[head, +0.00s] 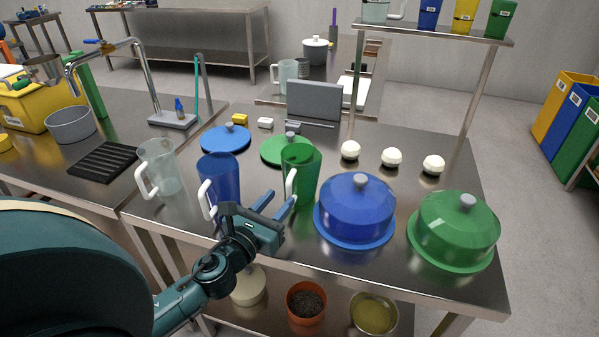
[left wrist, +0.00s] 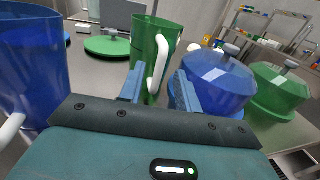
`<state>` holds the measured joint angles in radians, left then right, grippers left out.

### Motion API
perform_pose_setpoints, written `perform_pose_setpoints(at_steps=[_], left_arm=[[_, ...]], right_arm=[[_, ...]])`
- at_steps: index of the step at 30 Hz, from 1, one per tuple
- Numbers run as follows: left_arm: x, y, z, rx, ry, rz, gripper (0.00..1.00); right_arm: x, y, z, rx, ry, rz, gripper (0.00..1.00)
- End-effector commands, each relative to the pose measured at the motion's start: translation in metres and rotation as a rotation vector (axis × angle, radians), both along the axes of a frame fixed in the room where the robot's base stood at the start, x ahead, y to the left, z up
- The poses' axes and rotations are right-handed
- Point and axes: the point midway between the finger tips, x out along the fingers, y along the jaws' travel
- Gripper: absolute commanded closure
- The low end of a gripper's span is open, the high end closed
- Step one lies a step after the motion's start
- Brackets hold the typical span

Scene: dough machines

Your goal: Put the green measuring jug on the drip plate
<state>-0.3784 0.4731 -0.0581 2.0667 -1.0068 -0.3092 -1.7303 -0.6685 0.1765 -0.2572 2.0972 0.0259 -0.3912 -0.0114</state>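The green measuring jug (head: 305,176) stands upright on the steel table, between a blue jug and a blue dome. Its handle faces left in the head view. In the left wrist view the green jug (left wrist: 145,45) stands ahead, with its pale handle (left wrist: 157,65) seen between my fingers. My left gripper (head: 276,203) is open and empty, just in front of the handle; I cannot tell if it touches. A black ribbed plate (head: 104,161), likely the drip plate, lies bare on the left counter. My right gripper is not in view.
The blue jug (head: 219,183) stands close left of my gripper, a clear jug (head: 158,168) farther left. A blue dome (head: 356,208) and a green dome (head: 454,229) stand to the right. Flat blue (head: 225,138) and green (head: 277,150) lids lie behind. A tap (head: 147,75) rises behind the plate.

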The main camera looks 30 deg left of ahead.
Motion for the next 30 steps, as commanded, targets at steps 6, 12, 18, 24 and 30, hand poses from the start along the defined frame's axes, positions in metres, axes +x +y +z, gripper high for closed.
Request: perform_pose_setpoints(at_steps=[6, 12, 18, 24, 30], left_arm=[[0.028, 0.0, 0.003, -0.002, -0.002, 0.0, 0.67], [0.049, 0.0, 0.002, -0.003, -0.001, 0.0, 0.67], [0.051, 0.001, 0.0, -0.002, 0.001, 0.0, 0.67], [0.051, 0.001, 0.0, -0.002, 0.0, 0.0, 0.78], [0.051, 0.001, 0.001, -0.002, 0.0, 0.0, 0.94]], right_arm=[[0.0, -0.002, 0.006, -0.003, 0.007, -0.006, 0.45], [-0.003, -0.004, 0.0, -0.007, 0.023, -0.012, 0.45], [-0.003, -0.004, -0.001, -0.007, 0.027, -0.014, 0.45], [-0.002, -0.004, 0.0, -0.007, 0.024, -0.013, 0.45], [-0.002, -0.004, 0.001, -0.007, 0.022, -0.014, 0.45]])
